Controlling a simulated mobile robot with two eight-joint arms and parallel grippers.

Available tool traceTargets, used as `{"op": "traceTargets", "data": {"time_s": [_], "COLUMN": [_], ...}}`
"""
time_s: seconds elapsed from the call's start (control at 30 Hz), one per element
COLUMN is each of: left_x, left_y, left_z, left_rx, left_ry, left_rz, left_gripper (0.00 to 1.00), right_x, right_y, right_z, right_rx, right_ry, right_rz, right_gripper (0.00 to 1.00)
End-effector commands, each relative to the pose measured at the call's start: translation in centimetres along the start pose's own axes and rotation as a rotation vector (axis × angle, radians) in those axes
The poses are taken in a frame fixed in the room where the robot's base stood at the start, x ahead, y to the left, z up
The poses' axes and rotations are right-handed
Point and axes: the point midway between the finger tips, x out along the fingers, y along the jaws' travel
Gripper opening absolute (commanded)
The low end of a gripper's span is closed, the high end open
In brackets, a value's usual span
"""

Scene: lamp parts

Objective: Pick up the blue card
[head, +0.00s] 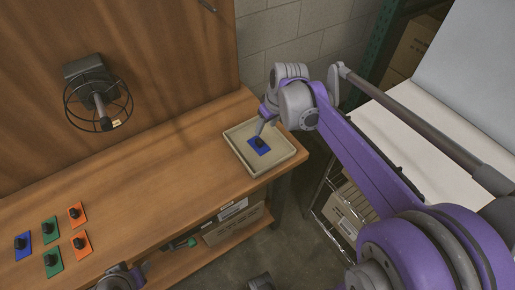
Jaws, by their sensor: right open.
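A blue card (260,147) with a black knob on it lies in a shallow beige tray (284,161) at the right end of the wooden bench. My right gripper (261,135) reaches down over the tray, with its fingers open right at the card's knob. Whether the fingers touch the knob is too small to tell. A second blue card (17,246) with a black knob lies at the far left of the bench. Part of my left arm's grey end shows at the bottom edge; its jaws are not clear.
Green cards (56,268) and orange cards (84,251) with black knobs lie beside the second blue card. A caged lamp (100,97) is on the back panel. A cardboard box (232,225) sits on the lower shelf. The bench between cards and tray is clear.

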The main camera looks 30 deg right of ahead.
Motion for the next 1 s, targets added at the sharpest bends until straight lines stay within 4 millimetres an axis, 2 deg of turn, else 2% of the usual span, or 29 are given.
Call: {"op": "traceTargets", "data": {"time_s": [0.23, 0.53, 0.73, 0.83, 1.0], "left_x": [0.4, 0.5, 0.7, 0.8, 0.8], "left_y": [0.0, 0.0, 0.0, 0.0, 0.0], "left_z": [0.3, 0.4, 0.6, 0.6, 0.6], "left_rx": [0.000, 0.000, 0.000, 0.000, 0.000], "left_ry": [-0.002, -0.003, -0.004, -0.004, -0.004], "left_rz": [0.000, 0.000, 0.000, 0.000, 0.000], "left_gripper": [0.50, 0.50, 0.50, 0.50, 0.50], "right_x": [3.9, 6.5, 9.6, 10.4, 10.7], "right_y": [0.2, 0.0, -0.3, -0.3, -0.3], "right_z": [-0.2, -0.1, 0.0, 0.0, 0.0], "right_rx": [-0.002, -0.002, -0.001, -0.001, 0.000], "right_ry": [-0.001, -0.001, 0.000, 0.000, 0.000], "right_rz": [-0.002, -0.002, -0.002, -0.001, -0.001], "right_gripper": [0.55, 0.55, 0.55, 0.55, 0.55]}}
